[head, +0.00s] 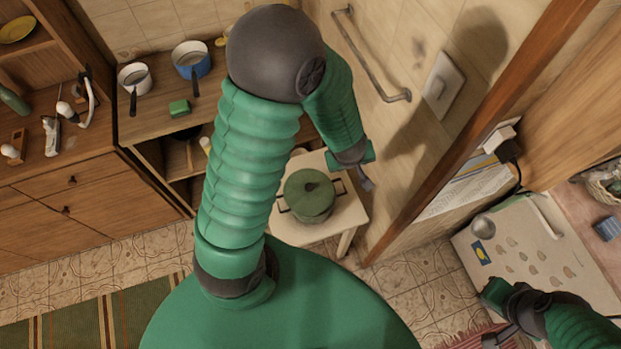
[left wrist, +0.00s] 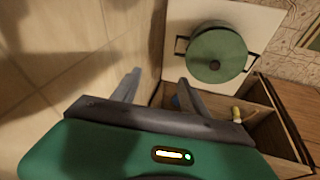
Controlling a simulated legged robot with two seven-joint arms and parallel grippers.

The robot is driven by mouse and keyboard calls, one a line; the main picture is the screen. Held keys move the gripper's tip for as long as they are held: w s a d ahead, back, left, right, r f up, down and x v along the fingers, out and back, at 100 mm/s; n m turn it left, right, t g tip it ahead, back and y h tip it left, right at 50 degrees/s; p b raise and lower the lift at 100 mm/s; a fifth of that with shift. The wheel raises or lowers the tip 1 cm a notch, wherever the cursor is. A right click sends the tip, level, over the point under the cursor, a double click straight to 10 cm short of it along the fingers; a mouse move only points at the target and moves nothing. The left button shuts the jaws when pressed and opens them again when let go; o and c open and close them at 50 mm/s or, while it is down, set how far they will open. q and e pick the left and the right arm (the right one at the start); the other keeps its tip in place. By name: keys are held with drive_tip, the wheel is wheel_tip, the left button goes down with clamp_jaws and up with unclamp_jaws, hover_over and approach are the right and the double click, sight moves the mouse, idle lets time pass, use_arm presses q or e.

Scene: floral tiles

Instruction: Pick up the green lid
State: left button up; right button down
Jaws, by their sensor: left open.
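The green lid (head: 300,187) has a small dark knob and sits on a green pot (head: 312,217) with dark side handles, on a small white table (head: 350,213). The lid also shows in the left wrist view (left wrist: 215,45), beyond the fingertips and to the right. My left gripper (head: 366,182) is to the right of the lid and above the table in the head view. Its two fingers (left wrist: 160,88) are apart with nothing between them. My right gripper (head: 498,338) is at the lower right, far from the lid; its fingers are partly cut off and their state is unclear.
A tiled wall with a metal rail (head: 372,60) is close beside my left gripper. A wooden counter holds a white pan (head: 134,78), a blue pot (head: 191,62) and a green sponge (head: 179,107). A pale worktop (head: 515,240) stands at right.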

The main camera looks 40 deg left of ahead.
use_arm(q)
drive_tip(key=s+a+f+n+g+y+p, duration=0.1)
drive_tip(key=s+a+n+g+y+p, duration=0.1)
drive_tip(key=s+a+n+g+p, duration=0.3)
use_arm(e)
drive_tip(key=w+b+v, duration=0.1)
drive_tip(key=b+v, duration=0.1)
drive_tip(key=v, duration=0.3)
use_arm(q)
drive_tip(key=t+b, duration=0.1)
drive_tip(key=b, duration=0.4)
hover_over(309, 186)
drive_tip(key=d, duration=0.3)
drive_tip(key=shift+n, duration=0.4)
drive_tip(key=f, duration=1.1)
drive_tip(key=shift+a, duration=0.2)
drive_tip(key=b+x, duration=0.3)
drive_tip(key=x, duration=0.2)
drive_tip(key=shift+s+a+f, duration=0.15)
drive_tip(key=shift+a+f, duration=0.05)
drive_tip(key=shift+a, duration=0.05)
drive_tip(key=shift+a+f, duration=0.1)
use_arm(e)
drive_tip(key=s+x, duration=0.1)
drive_tip(key=x, duration=0.6)
drive_tip(key=shift+s+f, duration=0.15)
drive_tip(key=shift+f, duration=0.45)
